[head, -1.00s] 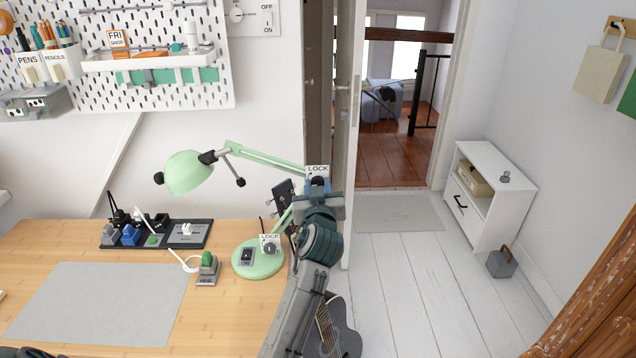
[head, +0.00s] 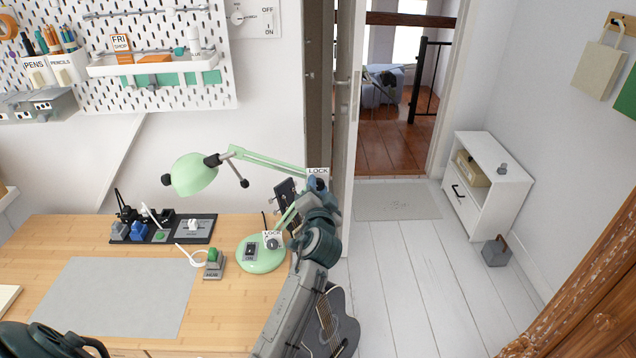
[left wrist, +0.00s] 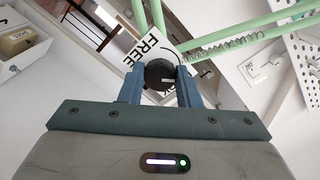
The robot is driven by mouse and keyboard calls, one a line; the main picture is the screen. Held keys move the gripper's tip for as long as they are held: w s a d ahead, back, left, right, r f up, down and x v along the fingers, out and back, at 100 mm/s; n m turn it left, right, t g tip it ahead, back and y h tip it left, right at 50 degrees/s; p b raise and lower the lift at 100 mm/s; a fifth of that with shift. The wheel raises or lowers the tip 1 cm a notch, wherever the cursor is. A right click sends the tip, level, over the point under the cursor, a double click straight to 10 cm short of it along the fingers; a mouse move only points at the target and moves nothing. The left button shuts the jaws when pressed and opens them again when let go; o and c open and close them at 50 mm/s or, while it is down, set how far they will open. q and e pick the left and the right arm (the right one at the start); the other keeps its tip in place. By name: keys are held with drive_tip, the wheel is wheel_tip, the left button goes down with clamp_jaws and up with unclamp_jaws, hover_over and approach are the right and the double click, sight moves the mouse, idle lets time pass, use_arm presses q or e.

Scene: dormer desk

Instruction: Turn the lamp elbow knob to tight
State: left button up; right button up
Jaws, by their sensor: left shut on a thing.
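The green desk lamp (head: 195,175) stands on its round base (head: 262,256) at the desk's right end, its arm bent at an elbow on the right. A LOCK label (head: 318,172) sits at that elbow. My left gripper (head: 317,188) is at the elbow, just below the label. In the left wrist view, my left gripper (left wrist: 160,88) has its two blue fingers on either side of the dark round elbow knob (left wrist: 159,72), shut on it. A label reading FREE (left wrist: 148,47) lies behind the knob. The knob's pointer cannot be made out. My right gripper is not in view.
A second knob with a LOCK label (head: 272,241) is low on the lamp. A guitar (head: 330,325) stands below my left arm, beside the desk. A dark rounded object (head: 45,343) shows at the bottom left. The doorway and white floor (head: 400,270) are clear to the right.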

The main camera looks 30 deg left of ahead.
use_arm(q)
drive_tip(key=shift+r+m+p, duration=0.1)
drive_tip(key=shift+m+p, duration=1.75)
drive_tip(key=shift+m, duration=1.25)
drive_tip(key=o, duration=1)
drive_tip(key=shift+s+d+f, duration=0.2)
drive_tip(key=shift+s, duration=0.2)
drive_tip(key=b+v, duration=0.2)
drive_tip(key=v, duration=0.8)
drive_tip(key=shift+a+r+b, duration=0.1)
drive_tip(key=shift+r+b, duration=0.05)
drive_tip(key=shift+b, duration=0.15)
